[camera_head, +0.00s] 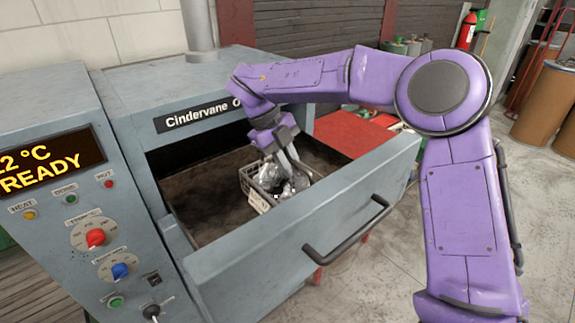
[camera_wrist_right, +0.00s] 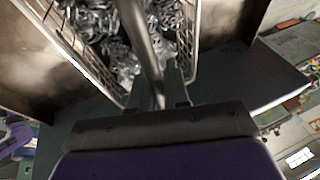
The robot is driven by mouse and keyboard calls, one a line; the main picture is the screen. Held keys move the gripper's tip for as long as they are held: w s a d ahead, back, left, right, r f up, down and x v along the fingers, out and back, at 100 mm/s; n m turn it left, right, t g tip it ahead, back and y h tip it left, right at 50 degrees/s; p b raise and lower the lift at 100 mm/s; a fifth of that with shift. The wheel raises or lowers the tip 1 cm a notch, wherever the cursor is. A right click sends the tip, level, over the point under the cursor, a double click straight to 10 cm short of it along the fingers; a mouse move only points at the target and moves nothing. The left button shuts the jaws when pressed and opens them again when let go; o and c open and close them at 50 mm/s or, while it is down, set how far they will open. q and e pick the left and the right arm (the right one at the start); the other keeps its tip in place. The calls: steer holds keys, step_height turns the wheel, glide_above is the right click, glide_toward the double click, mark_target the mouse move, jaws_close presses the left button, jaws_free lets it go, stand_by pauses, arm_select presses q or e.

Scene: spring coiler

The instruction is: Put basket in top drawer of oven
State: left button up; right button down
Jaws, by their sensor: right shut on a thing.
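A wire basket (camera_head: 258,197) filled with shiny metal springs sits inside the open top drawer (camera_head: 245,250) of the grey oven (camera_head: 130,100). My right gripper (camera_head: 285,165) reaches down into the drawer and is shut on the basket's handle. In the right wrist view, the basket (camera_wrist_right: 75,45) shows at the top, with the handle bar running between the fingers of my right gripper (camera_wrist_right: 158,92). I cannot tell whether the basket's underside touches the drawer floor. My left gripper is not in view.
The oven's control panel (camera_head: 85,215) stands at the left, its display reading READY. A red surface (camera_head: 350,138) lies behind the drawer. The drawer's front wall and black handle (camera_head: 345,235) stand towards me. Brown barrels (camera_head: 545,105) are at the far right.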

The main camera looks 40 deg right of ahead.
steer(key=shift+w+f, duration=0.1)
steer(key=shift+f, duration=0.3)
steer(key=c, duration=1.1)
jaws_free()
steer(key=shift+a, duration=0.1)
steer(key=v, duration=1.2)
